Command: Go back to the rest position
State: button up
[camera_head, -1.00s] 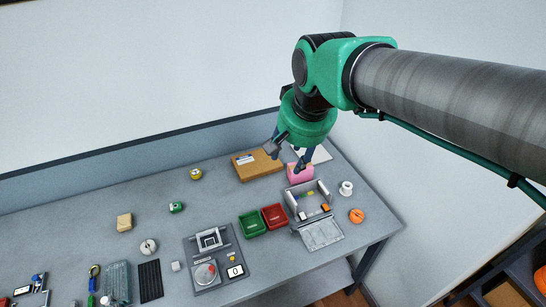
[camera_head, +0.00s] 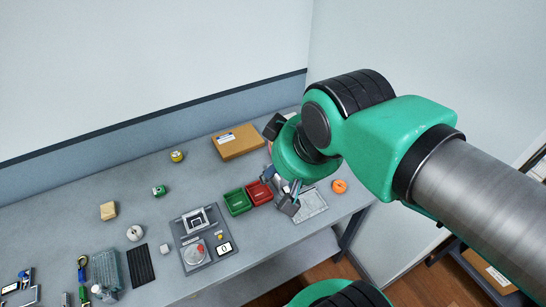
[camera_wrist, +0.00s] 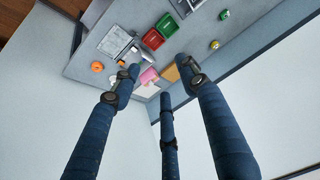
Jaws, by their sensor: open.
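My gripper (camera_head: 281,190) is in the head view over the right part of the workbench, below my green wrist. In the wrist view its three dark blue fingers (camera_wrist: 160,77) are spread apart with nothing held between them. Beyond the fingertips lies the bench with a pink block (camera_wrist: 149,76), partly covered by a finger. In the head view the pink block is hidden behind my arm.
The green bin (camera_head: 237,202) and red bin (camera_head: 259,193) stand left of my gripper. A cardboard box (camera_head: 238,142) lies behind. An orange disc (camera_head: 339,186) is to the right, near a grey plate (camera_head: 312,206). A scale panel (camera_head: 194,253) sits front left.

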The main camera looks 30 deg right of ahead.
notch_tip(320, 180, down, 5)
jog(key=b, duration=0.4)
jog(key=shift+b, duration=0.4)
jog(key=shift+r, duration=0.1)
